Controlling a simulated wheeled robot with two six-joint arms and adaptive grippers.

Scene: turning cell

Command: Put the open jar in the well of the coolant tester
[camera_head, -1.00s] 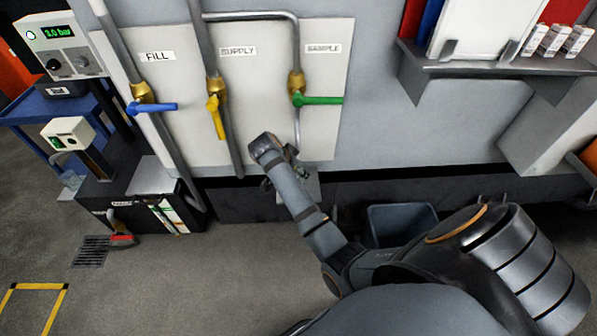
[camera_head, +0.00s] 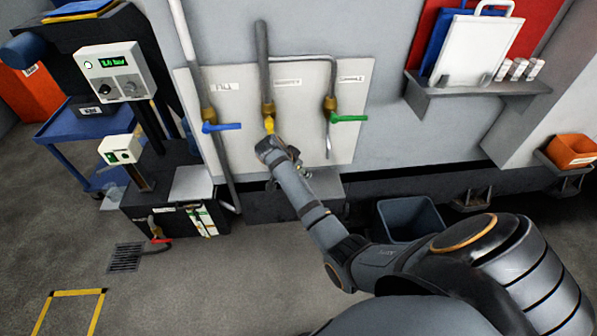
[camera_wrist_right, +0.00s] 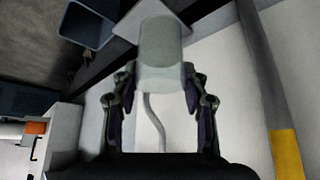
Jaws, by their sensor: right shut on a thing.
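My right gripper (camera_head: 290,167) is in front of the valve panel, just below the yellow SUPPLY handle. In the right wrist view it (camera_wrist_right: 160,88) is shut on a pale, translucent jar (camera_wrist_right: 162,50), one finger on each side. The jar's mouth and contents cannot be made out; in the head view the jar is mostly hidden by my wrist. At left, a small white box with green marks (camera_head: 119,150) stands by the black cabinet; it may be the coolant tester, but I see no well. My left gripper is out of view.
A white unit with a lit pressure display (camera_head: 115,72) stands at left above a blue cart (camera_head: 70,130). The valve panel (camera_head: 300,85) carries blue, yellow and green handles. A grey bin (camera_head: 408,215) is below right. The floor at front left is clear.

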